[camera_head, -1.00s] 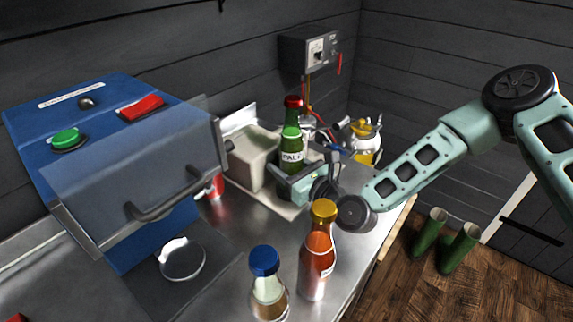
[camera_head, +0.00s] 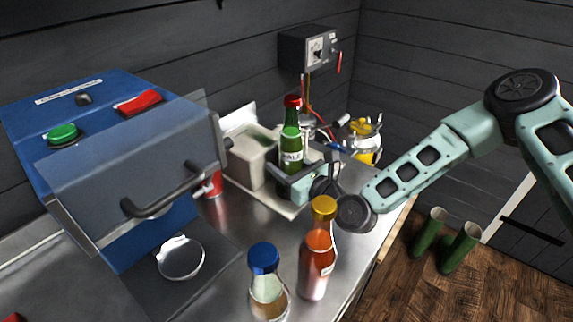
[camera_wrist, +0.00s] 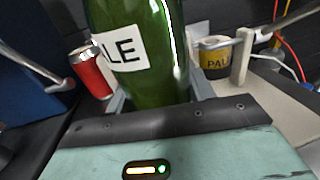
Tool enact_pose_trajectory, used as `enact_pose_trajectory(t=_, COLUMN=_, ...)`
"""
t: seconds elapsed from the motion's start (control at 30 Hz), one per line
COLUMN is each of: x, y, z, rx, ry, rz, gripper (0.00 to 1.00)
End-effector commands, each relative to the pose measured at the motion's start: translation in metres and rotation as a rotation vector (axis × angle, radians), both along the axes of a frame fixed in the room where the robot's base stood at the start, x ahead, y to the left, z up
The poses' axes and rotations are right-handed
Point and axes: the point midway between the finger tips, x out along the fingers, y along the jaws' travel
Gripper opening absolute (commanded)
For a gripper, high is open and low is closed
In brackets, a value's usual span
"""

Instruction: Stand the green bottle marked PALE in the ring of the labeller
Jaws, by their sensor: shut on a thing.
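The green bottle with a red cap (camera_head: 292,130) stands upright at the back of the bench, beside a pale block. Its white label (camera_wrist: 127,48) shows "LE" in the wrist view. My gripper (camera_head: 287,178) is shut around the bottle's body, and its fingers show on both sides in the wrist view (camera_wrist: 158,95). The bottle's base is hidden by my gripper, so I cannot tell whether it touches the surface.
An orange-brown bottle with a yellow cap (camera_head: 317,255) and a blue-capped bottle (camera_head: 266,285) stand at the bench front. A red can (camera_wrist: 91,70) is near the labeller. A yellow-labelled container (camera_wrist: 215,60), wires and a wall box (camera_head: 310,48) are behind.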

Motion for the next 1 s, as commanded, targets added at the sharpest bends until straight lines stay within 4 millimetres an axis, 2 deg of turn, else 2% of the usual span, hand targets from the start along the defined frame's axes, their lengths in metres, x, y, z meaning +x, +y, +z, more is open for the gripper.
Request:
enact_pose_trajectory(t=0.33, x=0.0, y=0.0, z=0.001, rx=0.002, ry=-0.002, rz=0.0, gripper=0.12)
enact_pose_trajectory(t=1.0, x=0.0, y=0.001, z=-0.011, rx=0.001, ry=-0.003, rz=0.001, gripper=0.12)
